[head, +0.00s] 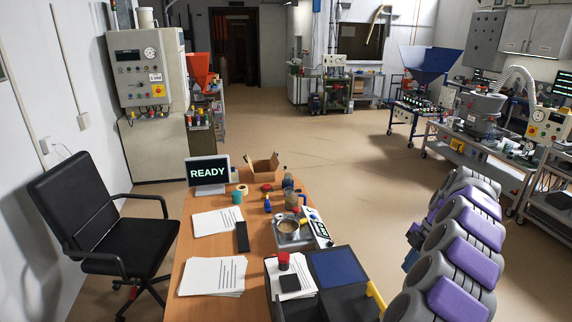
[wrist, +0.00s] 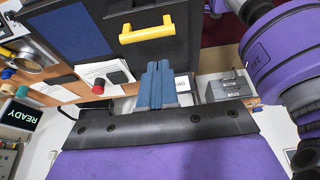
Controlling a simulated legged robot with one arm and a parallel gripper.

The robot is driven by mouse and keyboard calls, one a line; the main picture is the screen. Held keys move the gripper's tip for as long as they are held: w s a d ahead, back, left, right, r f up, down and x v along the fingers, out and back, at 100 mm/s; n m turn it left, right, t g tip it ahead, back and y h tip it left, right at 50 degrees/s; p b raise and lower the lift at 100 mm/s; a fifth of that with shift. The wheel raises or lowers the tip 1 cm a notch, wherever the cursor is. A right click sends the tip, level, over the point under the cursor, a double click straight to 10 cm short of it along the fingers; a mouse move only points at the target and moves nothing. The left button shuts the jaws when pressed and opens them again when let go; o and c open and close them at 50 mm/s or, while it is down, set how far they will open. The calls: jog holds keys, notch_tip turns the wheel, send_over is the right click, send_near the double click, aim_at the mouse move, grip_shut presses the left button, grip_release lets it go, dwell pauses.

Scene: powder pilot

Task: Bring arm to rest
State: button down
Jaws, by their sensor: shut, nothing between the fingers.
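My arm (head: 460,235), purple and grey, is folded at the right of the head view, beside the desk. My gripper (wrist: 157,68) shows in the wrist view with its blue-grey fingers shut together and nothing between them. In that view the fingertips lie just below a dark case with a yellow handle (wrist: 146,29); I cannot tell the gap in depth. In the head view the gripper is mostly hidden by the arm.
The wooden desk (head: 190,259) holds papers, a READY screen (head: 208,172), a metal pan (head: 288,227) and a dark case with a blue top (head: 337,267). A black chair (head: 100,225) stands left. Workbenches line the right. The middle floor (head: 335,165) is clear.

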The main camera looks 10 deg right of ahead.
jog(key=s+a+r+m+b, duration=0.1)
jog(key=s+a+r+m, duration=0.15)
jog(key=a, duration=0.65)
jog(key=s+a+r+m+g, duration=0.1)
jog(key=a+r, duration=0.2)
jog(key=a, duration=0.5)
jog(key=s+a+r+m+b, duration=0.1)
jog(key=s+a+r+m, duration=0.15)
jog(key=a, duration=0.65)
jog(key=s+a+f+m+h+b, duration=0.1)
jog(key=s+m, duration=0.3)
jog(key=s, duration=0.5)
jog(key=s+a+f+m+h+b, duration=0.1)
jog(key=s+f+m, duration=0.3)
jog(key=s, duration=0.5)
jog(key=s+a+f+m+h, duration=0.2)
jog(key=s+a+m, duration=0.1)
jog(key=s, duration=0.6)
jog(key=shift+f+m+g+b, duration=0.25)
jog(key=shift+m+g+b, duration=0.15)
jog(key=shift+m, duration=0.1)
